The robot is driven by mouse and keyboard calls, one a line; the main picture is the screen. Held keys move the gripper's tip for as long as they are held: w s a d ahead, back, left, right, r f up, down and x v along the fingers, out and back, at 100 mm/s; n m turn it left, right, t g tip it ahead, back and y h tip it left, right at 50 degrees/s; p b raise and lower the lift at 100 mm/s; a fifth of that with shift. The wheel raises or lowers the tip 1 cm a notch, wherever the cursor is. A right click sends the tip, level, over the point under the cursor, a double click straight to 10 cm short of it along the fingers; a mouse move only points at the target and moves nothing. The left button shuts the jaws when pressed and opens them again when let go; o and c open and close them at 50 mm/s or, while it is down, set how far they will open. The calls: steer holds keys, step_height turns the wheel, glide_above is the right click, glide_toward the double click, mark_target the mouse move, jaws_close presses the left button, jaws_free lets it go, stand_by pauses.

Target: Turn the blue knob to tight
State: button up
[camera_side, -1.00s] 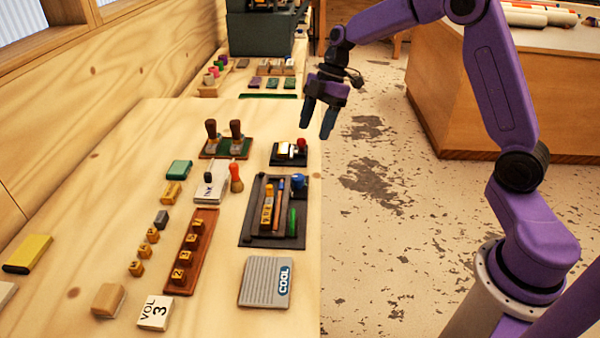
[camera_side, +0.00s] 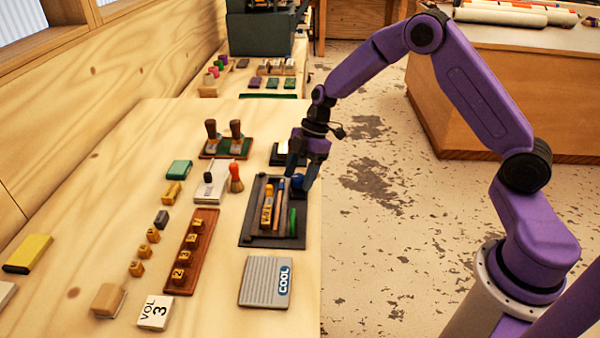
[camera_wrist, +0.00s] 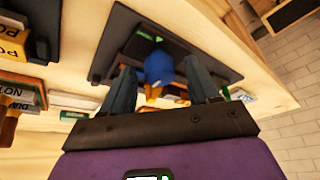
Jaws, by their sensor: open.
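The blue knob (camera_side: 297,183) sits at the far right corner of a dark tray (camera_side: 262,241), partly hidden by my fingers in the side view. In the wrist view the blue knob (camera_wrist: 158,67) shows between the two fingers. My gripper (camera_side: 299,178) is open, pointing down, with its fingertips close to the knob on either side. I cannot tell whether the fingers touch it. In the wrist view my gripper (camera_wrist: 158,75) holds nothing. No "tight" mark can be read.
The tray also holds a yellow tool (camera_side: 267,208) and a green item (camera_side: 292,222). A grey "COOL" box (camera_side: 262,280) lies nearer the camera. The table's right edge is close by, with open floor beyond.

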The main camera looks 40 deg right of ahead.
steer(key=c, duration=1)
steer(key=shift+m, duration=0.4)
steer(key=m+t, duration=0.1)
steer(key=m, duration=0.2)
steer(key=shift+s+m+t, duration=0.15)
steer(key=shift+m+t, duration=0.15)
steer(key=m+t+h, duration=0.1)
steer(key=m, duration=0.2)
steer(key=shift+a+m, duration=0.1)
steer(key=shift+m, duration=0.3)
steer(key=m+t+h, duration=0.1)
steer(key=m, duration=0.3)
steer(key=shift+s+a, duration=0.1)
steer(key=shift+m+h, duration=0.3)
steer(key=shift+m, duration=0.1)
steer(key=shift+s+m+t+h, duration=0.1)
steer(key=shift+m+t+h, duration=0.35)
steer(key=shift+m, duration=0.95)
